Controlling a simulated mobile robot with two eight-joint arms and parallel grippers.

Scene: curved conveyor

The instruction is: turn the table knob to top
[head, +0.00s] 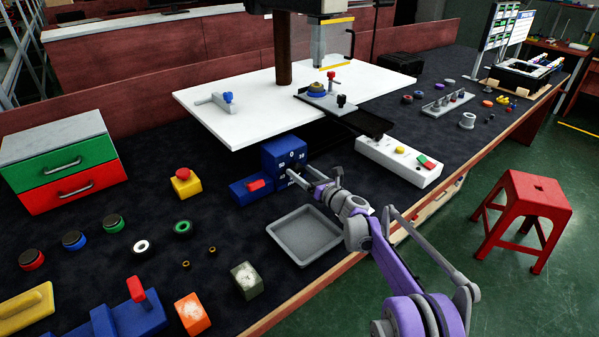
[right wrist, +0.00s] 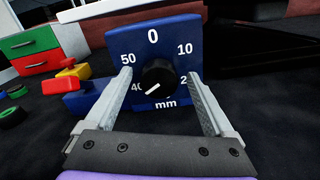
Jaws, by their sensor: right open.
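The table knob (right wrist: 160,74) is a black round dial on the face of a blue block (right wrist: 182,34) marked 0, 10, 50 and mm. Its white pointer line points down and to the left, toward the partly hidden 40. The blue block (head: 284,151) also shows in the head view, beside the white board, with the knob hidden there by my gripper. My right gripper (head: 301,177) is open in front of the block. In the right wrist view its fingers stand left and right of the knob, with gaps visible. My left gripper is not in view.
A lower blue block with a red switch (head: 257,184) adjoins the dial block. A grey tray (head: 283,253) lies in front of it. A white button box (head: 387,166) stands to the right, and a yellow block with a red button (head: 185,186) to the left.

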